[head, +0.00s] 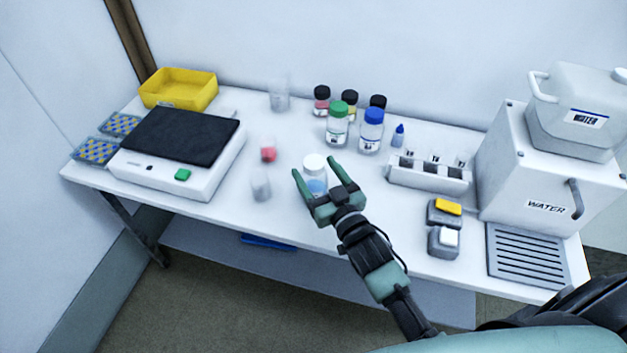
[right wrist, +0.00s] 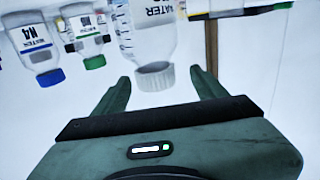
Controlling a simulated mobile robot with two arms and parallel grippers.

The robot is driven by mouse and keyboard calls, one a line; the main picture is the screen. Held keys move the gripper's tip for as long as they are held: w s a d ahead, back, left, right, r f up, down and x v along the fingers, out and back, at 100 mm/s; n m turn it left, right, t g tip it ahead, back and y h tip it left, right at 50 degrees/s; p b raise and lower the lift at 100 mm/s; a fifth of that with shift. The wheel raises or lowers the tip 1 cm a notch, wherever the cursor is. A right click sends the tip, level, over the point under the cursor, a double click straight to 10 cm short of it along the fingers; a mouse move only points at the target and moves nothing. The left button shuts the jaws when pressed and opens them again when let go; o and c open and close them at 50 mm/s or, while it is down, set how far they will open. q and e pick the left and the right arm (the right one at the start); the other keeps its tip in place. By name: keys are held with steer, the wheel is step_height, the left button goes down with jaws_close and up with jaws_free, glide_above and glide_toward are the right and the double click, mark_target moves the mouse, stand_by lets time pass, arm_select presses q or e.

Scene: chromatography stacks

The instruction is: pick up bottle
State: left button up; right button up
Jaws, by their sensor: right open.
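A clear bottle with a white cap (head: 314,163) stands near the front middle of the table, partly hidden by my gripper in the head view. In the right wrist view, this bottle (right wrist: 153,42) appears cap-down with a label reading "WATER". My right gripper (head: 314,166) is open, its fingers on either side of the bottle. In the right wrist view the cap lies just beyond and between the fingertips; I cannot tell if they touch it. Behind stand a green-capped bottle (head: 337,128) and a blue-capped bottle (head: 370,133). My left gripper is not in view.
A scale-like device (head: 180,140) and yellow bin (head: 178,90) are further left. A white rack (head: 428,176) and water unit (head: 530,175) stand right.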

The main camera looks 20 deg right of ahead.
mark_target(311, 160)
steer(key=w, duration=0.3)
steer(key=shift+w+r+p, duration=0.1)
steer(key=shift+p, duration=0.25)
steer(key=shift+w+a+f, duration=0.1)
steer(key=shift+w+f, duration=0.1)
steer(key=shift+w, duration=0.95)
steer(key=c, duration=1.4)
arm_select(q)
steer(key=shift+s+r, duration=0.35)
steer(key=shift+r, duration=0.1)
arm_select(e)
jaws_close()
